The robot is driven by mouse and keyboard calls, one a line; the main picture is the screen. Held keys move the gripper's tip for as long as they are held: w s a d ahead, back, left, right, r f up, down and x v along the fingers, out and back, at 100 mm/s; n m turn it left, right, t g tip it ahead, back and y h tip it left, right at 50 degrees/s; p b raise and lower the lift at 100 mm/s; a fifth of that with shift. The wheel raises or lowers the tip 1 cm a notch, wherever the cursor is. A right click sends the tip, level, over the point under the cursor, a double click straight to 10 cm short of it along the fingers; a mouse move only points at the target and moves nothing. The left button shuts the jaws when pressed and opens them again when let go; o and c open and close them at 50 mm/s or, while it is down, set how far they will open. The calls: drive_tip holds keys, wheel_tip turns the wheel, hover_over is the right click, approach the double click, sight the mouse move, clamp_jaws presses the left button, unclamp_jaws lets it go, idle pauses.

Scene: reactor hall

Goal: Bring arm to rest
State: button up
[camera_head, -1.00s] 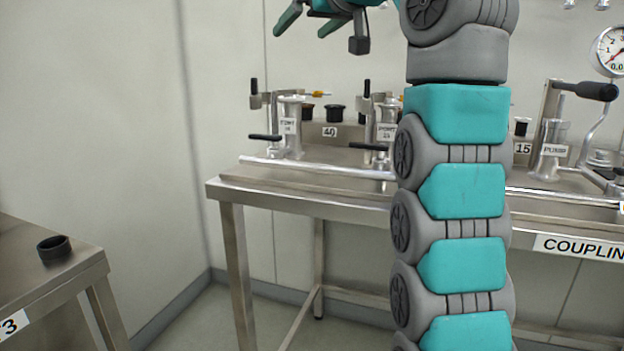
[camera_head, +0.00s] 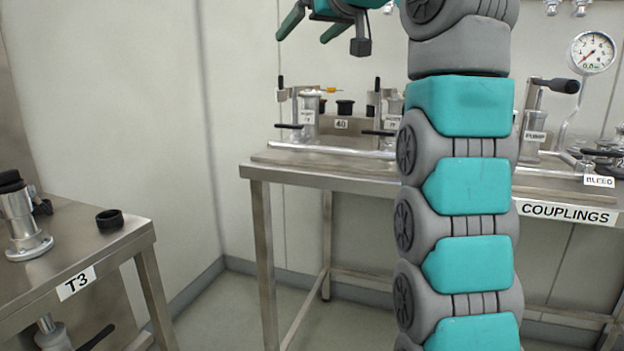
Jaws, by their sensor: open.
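My gripper (camera_head: 305,28) is at the top of the view, partly cut off by the upper edge. Its two teal fingers are spread apart, and I see nothing between them. My arm (camera_head: 465,185) stands as a tall teal and grey column right of centre. It hides part of the bench behind it. The gripper is higher in the picture than the fittings on the couplings bench (camera_head: 330,175) and apart from them.
A steel table labelled T3 (camera_head: 140,238) stands at the left, with a black ring (camera_head: 109,219) and a metal flanged fitting (camera_head: 25,235) on it. The couplings bench carries clamps, a pump (camera_head: 533,130) and a pressure gauge (camera_head: 592,52). Floor shows between the tables.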

drive_tip(key=s+d+f+m+g+h, duration=0.1)
drive_tip(key=s+d+f+g, duration=0.15)
drive_tip(key=f, duration=0.65)
drive_tip(key=s+d+f+m+g+h, duration=0.2)
drive_tip(key=s+d+f, duration=0.15)
drive_tip(key=f, duration=0.55)
drive_tip(key=s+d+f+m+g+h, duration=0.1)
drive_tip(key=s+d+f+g, duration=0.2)
drive_tip(key=f, duration=0.6)
drive_tip(key=s+d+f+g+h+b, duration=0.1)
drive_tip(key=s+d+f+g, duration=0.2)
drive_tip(key=s+f, duration=1.2)
drive_tip(key=s+d+f+m+g+h+b, duration=0.1)
drive_tip(key=s+d+f+g, duration=0.2)
drive_tip(key=s+f, duration=1.3)
drive_tip(key=shift+s+d+f+g+h+b, duration=0.15)
drive_tip(key=shift+s+d+g+h+b, duration=0.25)
drive_tip(key=shift+s, duration=1.7)
drive_tip(key=shift+c, duration=0.2)
